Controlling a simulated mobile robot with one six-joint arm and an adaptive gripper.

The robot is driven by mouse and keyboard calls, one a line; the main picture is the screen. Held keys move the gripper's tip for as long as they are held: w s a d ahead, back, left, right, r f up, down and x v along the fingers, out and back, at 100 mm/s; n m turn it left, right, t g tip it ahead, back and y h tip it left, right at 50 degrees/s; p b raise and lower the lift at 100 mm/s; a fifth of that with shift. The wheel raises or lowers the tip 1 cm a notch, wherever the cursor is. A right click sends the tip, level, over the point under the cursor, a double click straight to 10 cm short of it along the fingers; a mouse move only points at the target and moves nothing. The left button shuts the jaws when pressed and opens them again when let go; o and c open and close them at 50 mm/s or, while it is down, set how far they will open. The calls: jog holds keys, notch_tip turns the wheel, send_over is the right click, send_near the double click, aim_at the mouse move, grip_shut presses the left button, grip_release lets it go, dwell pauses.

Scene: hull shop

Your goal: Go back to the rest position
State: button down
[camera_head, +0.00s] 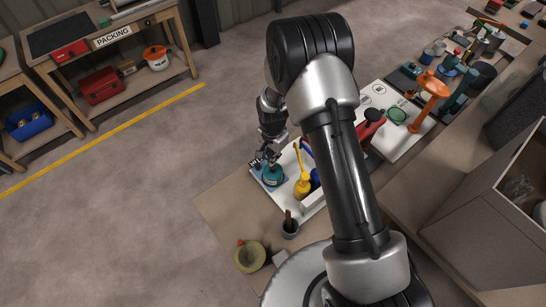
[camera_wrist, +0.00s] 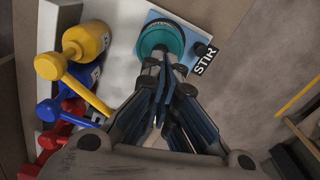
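My gripper (camera_head: 266,160) is low over the near-left end of the workbench, pointing down. In the wrist view its fingers (camera_wrist: 164,68) run up the picture, tips close together at the edge of a round teal thing with a dark band (camera_wrist: 160,40). That teal thing stands on a blue pad (camera_wrist: 200,22) with a STIR label (camera_wrist: 205,60). It also shows in the head view (camera_head: 273,176), just below my gripper. I cannot tell whether the fingertips touch it or whether anything is between them.
Yellow (camera_wrist: 85,42), blue and red handled things stand left of my gripper in the wrist view. A dark cup (camera_head: 290,229) and an olive bowl (camera_head: 250,256) sit on the bench's near end. Tools crowd the bench to the right. Floor (camera_head: 130,210) on the left is clear.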

jog(key=shift+r+p, duration=0.7)
jog(key=shift+r, duration=0.65)
jog(key=shift+r, duration=0.1)
jog(key=s+d+r+n+t, duration=0.1)
jog(key=s+d+r+n, duration=0.15)
jog(key=r, duration=1.05)
jog(key=s+d+r+n+t, duration=0.1)
jog(key=s+d+r+n, duration=0.15)
jog(key=r, duration=1.15)
jog(key=s+d+r+n+t, duration=0.1)
jog(key=s+r, duration=0.4)
jog(key=s, duration=0.5)
jog(key=s+d+r+n+t, duration=0.1)
jog(key=s+d+r, duration=0.3)
jog(key=s, duration=0.7)
jog(key=shift+r+n+t, duration=0.3)
jog(key=shift+r+n, duration=0.35)
jog(key=shift+n, duration=0.25)
jog(key=shift+d, duration=0.1)
